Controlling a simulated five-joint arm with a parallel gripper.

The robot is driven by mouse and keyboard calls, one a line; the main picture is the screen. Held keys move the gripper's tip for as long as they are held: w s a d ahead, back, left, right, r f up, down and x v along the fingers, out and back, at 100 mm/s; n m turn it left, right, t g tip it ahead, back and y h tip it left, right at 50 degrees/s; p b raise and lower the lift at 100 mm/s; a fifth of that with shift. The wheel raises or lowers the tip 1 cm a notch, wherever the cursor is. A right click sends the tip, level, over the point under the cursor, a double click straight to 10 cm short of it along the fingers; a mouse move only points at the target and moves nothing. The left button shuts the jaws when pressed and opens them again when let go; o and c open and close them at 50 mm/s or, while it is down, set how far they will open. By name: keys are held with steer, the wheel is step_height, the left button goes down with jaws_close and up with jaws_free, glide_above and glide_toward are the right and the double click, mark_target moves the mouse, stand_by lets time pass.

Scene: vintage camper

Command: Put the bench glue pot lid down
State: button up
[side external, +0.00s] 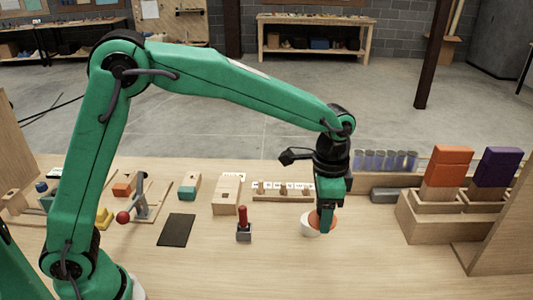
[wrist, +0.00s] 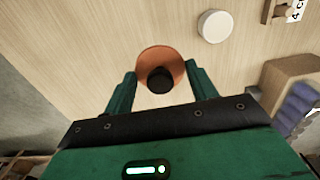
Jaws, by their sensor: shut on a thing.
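My gripper (side external: 325,228) is at the right part of the bench, pointing down. It is shut on the orange round lid (side external: 314,219), which has a black knob on top. In the wrist view the lid (wrist: 150,58) sits between the two fingers (wrist: 161,72). A white round pot (side external: 307,230) is just left of the gripper in the side view, partly hidden by the lid and a finger. It shows apart from the lid at the upper right of the wrist view (wrist: 213,26). The height of the lid above the bench is hard to tell.
A red-handled tool in a grey block (side external: 244,228) stands to the left. A numbered rack (side external: 284,192) and a row of blue cylinders (side external: 386,161) are behind. Wooden stands with orange (side external: 450,165) and purple (side external: 498,166) blocks are at right. The front bench top is clear.

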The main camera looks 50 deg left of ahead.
stand_by(0.3)
steer(key=shift+s+a+f+n, duration=0.45)
steer(key=shift+s+a+n, duration=0.25)
steer(key=shift+n, duration=0.3)
steer(key=s+a+f+n, duration=0.3)
steer(key=s+a+n, duration=0.1)
steer(key=n, duration=0.3)
steer(key=shift+s+a, duration=0.15)
steer(key=shift+a, duration=0.1)
glide_above(276, 229)
step_height(276, 229, down, 7)
steer(key=shift+f, duration=0.1)
steer(key=shift+f, duration=1.9)
steer(key=shift+f, duration=0.1)
